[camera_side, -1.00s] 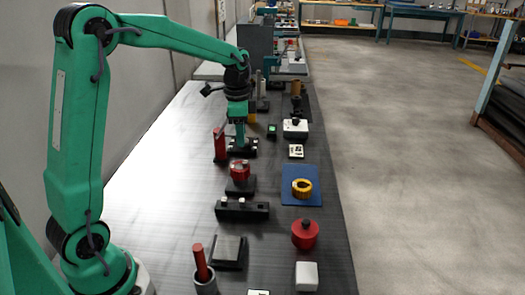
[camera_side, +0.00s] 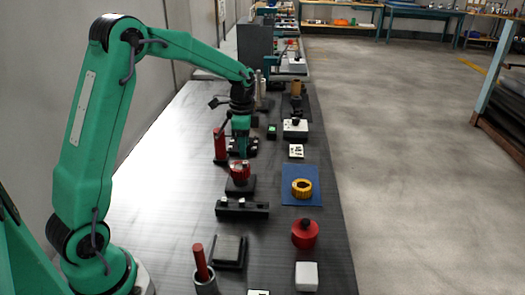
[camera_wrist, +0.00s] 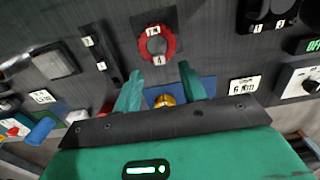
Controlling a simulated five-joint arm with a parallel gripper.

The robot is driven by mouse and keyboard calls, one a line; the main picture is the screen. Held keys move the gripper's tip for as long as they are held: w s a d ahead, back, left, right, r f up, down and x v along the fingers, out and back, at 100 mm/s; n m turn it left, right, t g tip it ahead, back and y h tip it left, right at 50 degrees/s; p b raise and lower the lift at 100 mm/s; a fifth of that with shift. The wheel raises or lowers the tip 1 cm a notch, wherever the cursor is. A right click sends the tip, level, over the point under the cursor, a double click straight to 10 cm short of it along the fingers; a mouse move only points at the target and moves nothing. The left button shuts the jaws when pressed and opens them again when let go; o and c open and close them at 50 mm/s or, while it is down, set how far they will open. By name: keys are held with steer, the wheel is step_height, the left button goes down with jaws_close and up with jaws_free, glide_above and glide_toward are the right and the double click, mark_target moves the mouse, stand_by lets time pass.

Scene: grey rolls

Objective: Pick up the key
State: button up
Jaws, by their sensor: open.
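My gripper (camera_wrist: 162,76) is open, with its two green fingers apart and nothing held between them. In the side view my gripper (camera_side: 241,155) hangs just above and behind a red round piece (camera_side: 240,169) on a black base. In the wrist view the red piece (camera_wrist: 171,46) is a ring with small white labels, lying past the fingertips and apart from them. I cannot make out a shape that is plainly a key in either view.
A yellow ring (camera_side: 302,187) lies on a blue mat (camera_side: 302,201). A red lidded pot (camera_side: 305,235), a white block (camera_side: 306,276) and a red rod in a cup (camera_side: 200,261) stand nearer. An upright red cylinder (camera_side: 220,146) stands left of my gripper. The bench's left side is clear.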

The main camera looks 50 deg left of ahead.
mark_target(245, 162)
steer(key=shift+f, duration=2.6)
jaws_close()
